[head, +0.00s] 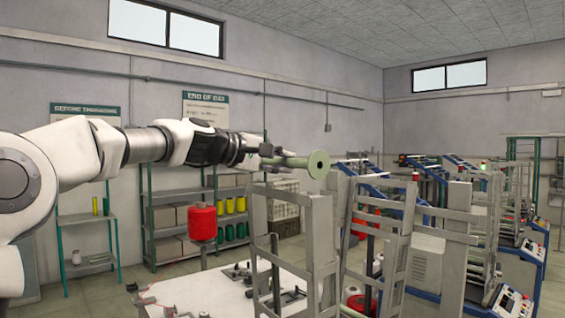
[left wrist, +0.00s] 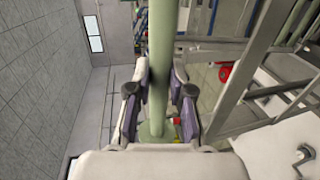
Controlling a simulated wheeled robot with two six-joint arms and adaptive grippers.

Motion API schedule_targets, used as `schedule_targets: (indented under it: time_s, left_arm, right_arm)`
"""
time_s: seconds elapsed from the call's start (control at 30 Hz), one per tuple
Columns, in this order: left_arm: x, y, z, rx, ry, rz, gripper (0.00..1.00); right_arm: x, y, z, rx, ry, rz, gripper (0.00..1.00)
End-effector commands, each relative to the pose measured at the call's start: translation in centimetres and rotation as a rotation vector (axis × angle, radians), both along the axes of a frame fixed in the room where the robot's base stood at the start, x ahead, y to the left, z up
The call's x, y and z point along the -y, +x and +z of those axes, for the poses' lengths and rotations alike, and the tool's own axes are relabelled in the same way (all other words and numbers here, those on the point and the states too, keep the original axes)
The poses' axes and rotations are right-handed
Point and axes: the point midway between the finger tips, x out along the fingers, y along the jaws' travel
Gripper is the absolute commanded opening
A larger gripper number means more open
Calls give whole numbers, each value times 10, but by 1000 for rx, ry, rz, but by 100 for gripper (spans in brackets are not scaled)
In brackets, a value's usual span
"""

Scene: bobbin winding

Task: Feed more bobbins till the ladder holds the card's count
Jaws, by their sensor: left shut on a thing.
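My left gripper (head: 277,156) reaches in from the left, high above the white worktop, and is shut on a pale green bobbin (head: 318,164). The bobbin lies roughly level, its round flange facing me. In the left wrist view the bobbin's green shaft (left wrist: 160,75) runs between the two fingers of my left gripper (left wrist: 159,95). A grey upright frame (head: 325,232), which looks like the ladder, stands just below and beside the bobbin. I cannot tell whether they touch. A red and green bobbin (head: 360,302) shows low behind the frame bars. My right gripper is out of view. I cannot make out a count card.
A red wound package (head: 203,222) stands on a post left of the frame. The white worktop (head: 205,297) carries dark fittings. More grey framing (head: 375,240) and blue-edged machines (head: 515,300) crowd the right. Shelves (head: 165,215) stand at the back wall.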

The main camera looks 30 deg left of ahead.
Motion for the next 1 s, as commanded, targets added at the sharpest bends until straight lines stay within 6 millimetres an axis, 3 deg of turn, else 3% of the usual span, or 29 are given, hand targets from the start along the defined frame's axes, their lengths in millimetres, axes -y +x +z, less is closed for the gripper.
schedule_targets:
  time_s: [0.5,0.87,1.0]
  left_arm:
    - [1,3,-59,0,-1,0,0]
    - [1,3,-59,0,-1,0,0]
    - [1,4,-72,0,-1,0,0]
  right_arm:
    - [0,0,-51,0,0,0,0]
    - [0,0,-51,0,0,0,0]
    - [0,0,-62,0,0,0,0]
